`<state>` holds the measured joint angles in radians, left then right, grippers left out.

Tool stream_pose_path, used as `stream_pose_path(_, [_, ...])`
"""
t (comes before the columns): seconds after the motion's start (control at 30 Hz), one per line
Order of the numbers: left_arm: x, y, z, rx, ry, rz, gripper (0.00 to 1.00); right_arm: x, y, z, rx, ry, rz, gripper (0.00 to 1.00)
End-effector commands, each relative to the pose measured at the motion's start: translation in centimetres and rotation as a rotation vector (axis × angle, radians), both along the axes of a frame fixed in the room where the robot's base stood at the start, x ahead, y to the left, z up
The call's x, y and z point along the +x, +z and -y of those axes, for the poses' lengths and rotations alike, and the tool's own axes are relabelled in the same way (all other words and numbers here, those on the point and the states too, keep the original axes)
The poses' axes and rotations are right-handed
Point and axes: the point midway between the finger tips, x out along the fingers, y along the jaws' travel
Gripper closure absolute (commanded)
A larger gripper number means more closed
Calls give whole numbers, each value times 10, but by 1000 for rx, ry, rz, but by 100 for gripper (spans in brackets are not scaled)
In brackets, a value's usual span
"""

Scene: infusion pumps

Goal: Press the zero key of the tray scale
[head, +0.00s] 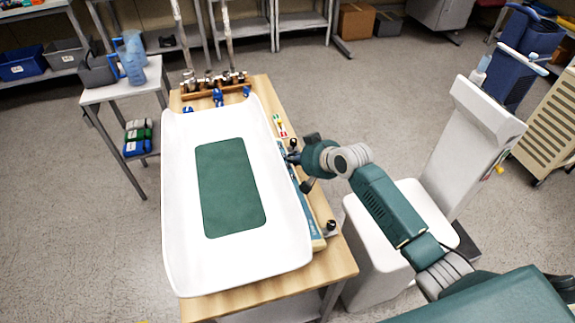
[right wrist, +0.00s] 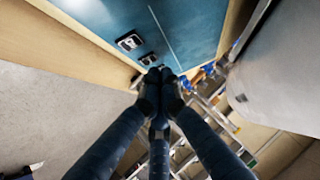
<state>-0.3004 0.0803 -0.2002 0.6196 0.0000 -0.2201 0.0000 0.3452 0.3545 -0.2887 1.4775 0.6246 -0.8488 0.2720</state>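The tray scale has a long white tray (head: 180,220) with a green mat (head: 230,188), standing on a wooden table (head: 335,268). A narrow blue panel (head: 312,222) runs along the tray's right side. In the right wrist view the blue panel (right wrist: 190,25) carries two small dark keys with white marks, one key (right wrist: 130,40) farther up and one key (right wrist: 149,58) beside my fingertips. My right gripper (head: 291,157) is at the panel's edge, its fingertips (right wrist: 160,74) together and empty. I cannot tell whether they touch the panel or which key is zero. My left gripper is out of view.
A rack with metal fittings (head: 215,85) stands at the table's far end. A small side table (head: 112,92) with blue jugs (head: 133,55) is at the left. A white chair-like unit (head: 385,225) stands right of the table, below my right arm.

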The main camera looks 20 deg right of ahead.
Motion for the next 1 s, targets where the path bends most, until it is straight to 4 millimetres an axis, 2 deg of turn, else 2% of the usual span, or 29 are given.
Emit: stream_pose_path(1.0, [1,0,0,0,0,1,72,-1,-11,-5,0,1,-2,100])
